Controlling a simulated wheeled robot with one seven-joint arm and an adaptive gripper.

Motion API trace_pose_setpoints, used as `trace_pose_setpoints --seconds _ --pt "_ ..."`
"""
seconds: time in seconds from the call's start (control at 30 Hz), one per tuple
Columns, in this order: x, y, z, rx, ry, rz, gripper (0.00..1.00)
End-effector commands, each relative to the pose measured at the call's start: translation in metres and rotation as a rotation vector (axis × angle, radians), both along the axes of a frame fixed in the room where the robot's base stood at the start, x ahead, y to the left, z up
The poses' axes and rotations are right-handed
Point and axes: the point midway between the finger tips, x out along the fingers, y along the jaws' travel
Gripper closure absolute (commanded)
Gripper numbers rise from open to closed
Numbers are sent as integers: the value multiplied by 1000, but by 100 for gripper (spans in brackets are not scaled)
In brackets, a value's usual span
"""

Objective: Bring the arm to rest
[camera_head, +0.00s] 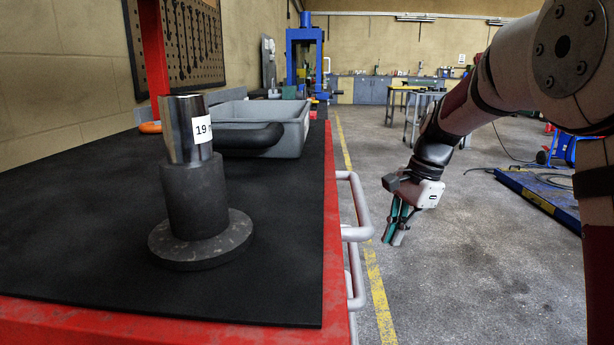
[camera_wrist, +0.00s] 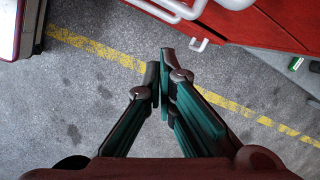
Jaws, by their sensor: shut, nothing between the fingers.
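My gripper (camera_head: 393,239) hangs from my arm over the concrete floor, to the right of the red trolley's handles, with its fingers pointing down. It is empty.
The red trolley (camera_head: 95,322) fills the left, with grey handles (camera_head: 357,234) on its side. On its black mat stand a dark flanged post (camera_head: 195,195) with a shiny socket (camera_head: 186,130) and a grey tray (camera_head: 293,140). A blue ramp (camera_head: 540,195) lies right. Floor between is clear.

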Motion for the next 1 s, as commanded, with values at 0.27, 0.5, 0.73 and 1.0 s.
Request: trace_pose_setpoints --seconds 0.27,0.5,0.73,1.0 --pt "-100 7 51 -31 -52 265 100" --pt "-189 9 69 -73 -88 499 100" --pt "-274 8 67 -126 -113 723 100" --pt "-359 2 45 -195 -121 961 100"
